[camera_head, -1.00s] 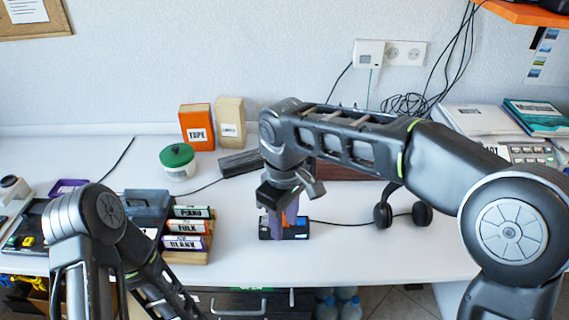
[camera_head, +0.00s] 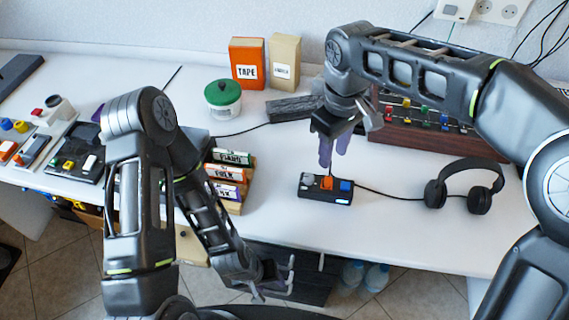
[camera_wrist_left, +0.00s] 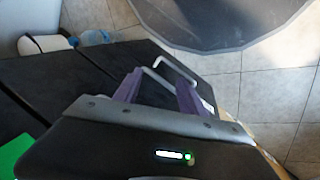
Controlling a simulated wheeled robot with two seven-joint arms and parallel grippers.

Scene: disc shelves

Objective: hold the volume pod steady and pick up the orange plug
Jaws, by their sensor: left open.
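The volume pod, a small black box (camera_head: 311,193), sits on the white table with its cable running right. The orange plug (camera_head: 327,183) stands on its top, beside a blue button. My right gripper (camera_head: 334,158) points down above the pod, its purple fingers apart and empty, with the plug below them. My left gripper (camera_head: 275,284) is in front of the table's front edge, away from the pod. It is open and empty; its two purple fingers also show in the left wrist view (camera_wrist_left: 158,88). The pod is not in the left wrist view.
A rack of labelled cases (camera_head: 228,175) stands left of the pod, partly behind my left arm. Headphones (camera_head: 465,187) lie at right, and a mixer (camera_head: 425,130) is behind. A green-lidded jar (camera_head: 222,98) stands further back. A drawer handle (camera_wrist_left: 170,70) shows near my left fingers.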

